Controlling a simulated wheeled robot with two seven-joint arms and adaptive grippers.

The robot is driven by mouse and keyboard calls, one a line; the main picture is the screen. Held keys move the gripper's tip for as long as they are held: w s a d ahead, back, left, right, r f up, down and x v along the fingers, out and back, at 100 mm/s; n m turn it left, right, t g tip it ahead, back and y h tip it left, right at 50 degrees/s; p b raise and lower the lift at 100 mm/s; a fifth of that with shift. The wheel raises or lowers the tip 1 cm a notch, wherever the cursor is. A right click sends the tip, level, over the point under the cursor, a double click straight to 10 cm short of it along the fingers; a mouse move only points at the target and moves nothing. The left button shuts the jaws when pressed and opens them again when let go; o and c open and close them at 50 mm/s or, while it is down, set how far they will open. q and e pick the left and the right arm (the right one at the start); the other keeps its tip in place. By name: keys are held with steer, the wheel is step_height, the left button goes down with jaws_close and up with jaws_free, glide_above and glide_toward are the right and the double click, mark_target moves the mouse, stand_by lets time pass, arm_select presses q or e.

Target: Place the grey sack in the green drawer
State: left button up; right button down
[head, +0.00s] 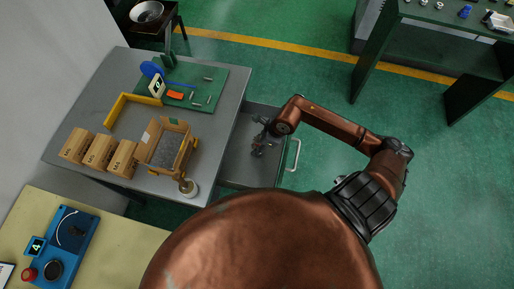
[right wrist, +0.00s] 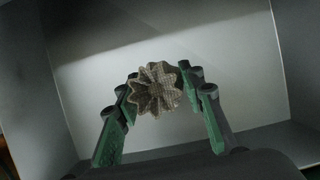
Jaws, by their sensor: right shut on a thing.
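The grey sack (right wrist: 157,88), with a pleated, star-shaped top, is between the two fingers of my right gripper (right wrist: 158,84) in the right wrist view. The gripper is shut on it. Grey drawer walls (right wrist: 225,65) surround the sack and fingers in that view. In the head view the drawer (head: 235,158) is pulled open from the grey table, with a pale handle on its right. My right gripper (head: 262,146) is over or inside it. The sack is not clear in the head view. I cannot tell whether it touches the drawer floor. My left gripper is out of view.
The grey table (head: 215,125) holds several small boxes (head: 98,152), an open carton (head: 166,146), a yellow angle piece (head: 124,105) and a green mat (head: 215,87) with parts. A cream bench (head: 110,235) is at lower left. Green floor is clear right of the drawer.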

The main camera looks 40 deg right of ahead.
step_height(320, 180, down, 2)
steer(key=shift+a+f, duration=0.1)
steer(key=shift+f, duration=0.05)
steer(key=c, duration=1.3)
jaws_free()
steer(key=shift+s, duration=0.1)
steer(key=shift+o, duration=0.2)
steer(key=p+v, duration=0.1)
steer(key=v, duration=1.1)
